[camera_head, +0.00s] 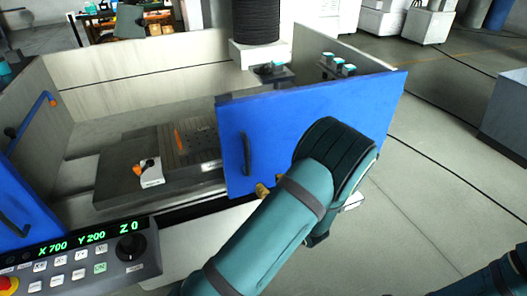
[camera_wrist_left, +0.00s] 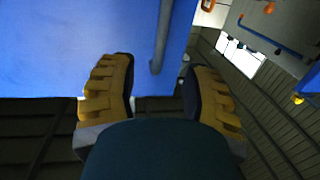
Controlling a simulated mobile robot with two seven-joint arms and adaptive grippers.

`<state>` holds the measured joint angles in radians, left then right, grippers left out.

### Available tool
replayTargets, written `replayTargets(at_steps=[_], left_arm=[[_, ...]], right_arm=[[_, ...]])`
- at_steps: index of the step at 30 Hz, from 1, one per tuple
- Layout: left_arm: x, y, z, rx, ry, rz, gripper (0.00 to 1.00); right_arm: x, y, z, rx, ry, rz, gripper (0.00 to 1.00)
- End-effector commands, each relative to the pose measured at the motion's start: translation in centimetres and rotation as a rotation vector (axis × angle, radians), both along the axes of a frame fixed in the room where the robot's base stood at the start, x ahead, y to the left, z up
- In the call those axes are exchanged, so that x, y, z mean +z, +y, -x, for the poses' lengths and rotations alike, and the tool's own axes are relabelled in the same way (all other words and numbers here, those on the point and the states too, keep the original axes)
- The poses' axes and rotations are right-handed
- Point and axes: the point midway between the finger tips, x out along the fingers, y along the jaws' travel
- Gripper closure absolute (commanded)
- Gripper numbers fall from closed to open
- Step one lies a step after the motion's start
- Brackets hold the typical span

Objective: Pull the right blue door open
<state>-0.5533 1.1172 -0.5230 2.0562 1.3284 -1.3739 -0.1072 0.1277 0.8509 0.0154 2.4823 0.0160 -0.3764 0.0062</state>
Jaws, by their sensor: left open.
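The right blue door (camera_head: 315,120) stands in the middle of the head view, with a dark vertical bar handle (camera_head: 246,154) near its left edge. My left arm reaches up in front of the door's lower part. The yellow fingers of my left gripper (camera_head: 264,189) show just below the handle, mostly hidden by the wrist. In the left wrist view, my left gripper (camera_wrist_left: 160,66) is open, and the grey handle bar (camera_wrist_left: 163,35) runs down the blue door (camera_wrist_left: 70,45) into the gap between the fingertips. Contact cannot be told. My right gripper is out of view.
The left blue door (camera_head: 22,205) stands at the left edge. A control panel (camera_head: 85,257) with green readouts is at lower left. Behind the doors lies the machine bed (camera_head: 110,185) with a small white and orange part (camera_head: 150,172). Open floor lies to the right.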

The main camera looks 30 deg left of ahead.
Motion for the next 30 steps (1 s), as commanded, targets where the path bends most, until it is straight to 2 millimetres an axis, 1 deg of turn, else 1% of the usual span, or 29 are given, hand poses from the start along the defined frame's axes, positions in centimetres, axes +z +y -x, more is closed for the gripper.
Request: replayTargets(at_steps=[1, 3, 8, 21, 24, 30], left_arm=[[0.7, 0.0, 0.0, 0.016, -0.019, -0.019, 0.52], [1.1, 0.2, 0.0, 0.027, -0.03, -0.03, 0.52], [1.1, 1.7, -0.7, 0.033, -0.032, -0.031, 0.52], [1.0, 9.0, -4.8, 0.03, -0.029, -0.03, 0.52], [1.0, 10.3, -5.6, 0.029, -0.029, -0.03, 0.52], [1.0, 11.8, -6.4, 0.028, -0.029, -0.029, 0.52]], right_arm=[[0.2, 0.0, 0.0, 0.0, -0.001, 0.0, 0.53], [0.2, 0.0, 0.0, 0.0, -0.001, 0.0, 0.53], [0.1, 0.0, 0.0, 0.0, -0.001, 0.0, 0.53], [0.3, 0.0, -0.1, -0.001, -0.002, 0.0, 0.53], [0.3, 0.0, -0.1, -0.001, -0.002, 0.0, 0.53], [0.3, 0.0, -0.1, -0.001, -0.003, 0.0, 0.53]])
